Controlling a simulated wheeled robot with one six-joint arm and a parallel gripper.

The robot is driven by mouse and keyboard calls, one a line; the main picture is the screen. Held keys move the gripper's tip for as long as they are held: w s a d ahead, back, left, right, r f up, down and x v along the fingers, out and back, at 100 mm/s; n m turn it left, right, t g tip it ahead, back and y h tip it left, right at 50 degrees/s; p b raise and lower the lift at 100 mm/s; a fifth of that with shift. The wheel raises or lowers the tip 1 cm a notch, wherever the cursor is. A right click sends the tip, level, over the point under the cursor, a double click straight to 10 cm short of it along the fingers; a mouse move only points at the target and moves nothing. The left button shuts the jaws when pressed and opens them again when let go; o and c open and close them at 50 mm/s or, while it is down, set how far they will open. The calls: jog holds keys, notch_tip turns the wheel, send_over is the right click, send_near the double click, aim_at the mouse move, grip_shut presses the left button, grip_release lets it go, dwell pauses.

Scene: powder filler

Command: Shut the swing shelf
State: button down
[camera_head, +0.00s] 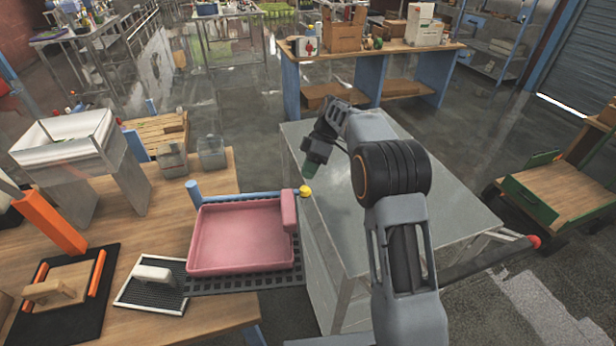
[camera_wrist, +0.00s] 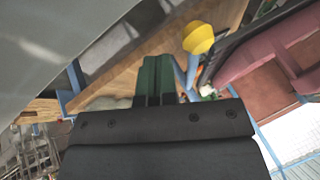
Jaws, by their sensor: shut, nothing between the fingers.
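The swing shelf appears to be the pink tray (camera_head: 240,236) with a raised pink block at its right end. A blue bar (camera_head: 245,199) runs along its back edge from a blue post (camera_head: 194,195) to a yellow knob (camera_head: 305,190). My gripper (camera_head: 309,169) is shut and empty, just behind and above the yellow knob, apparently apart from it. In the wrist view the green fingers (camera_wrist: 156,78) are together, with the yellow knob (camera_wrist: 198,37) to their right and the pink tray (camera_wrist: 272,52) further right.
A grey cabinet (camera_head: 440,200) stands right of the tray under my arm. A wooden bench (camera_head: 215,180) holds a white hopper (camera_head: 65,135), clear containers (camera_head: 211,152), a black mat (camera_head: 60,310) and a white-handled tool (camera_head: 153,275). A dark perforated grid (camera_head: 240,283) lies under the tray.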

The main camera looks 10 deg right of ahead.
jog(key=shift+s+a+f, duration=0.1)
jog(key=shift+s+f, duration=0.05)
jog(key=shift+s, duration=0.4)
jog(key=shift+s+a+f, duration=0.1)
jog(key=shift+s, duration=0.45)
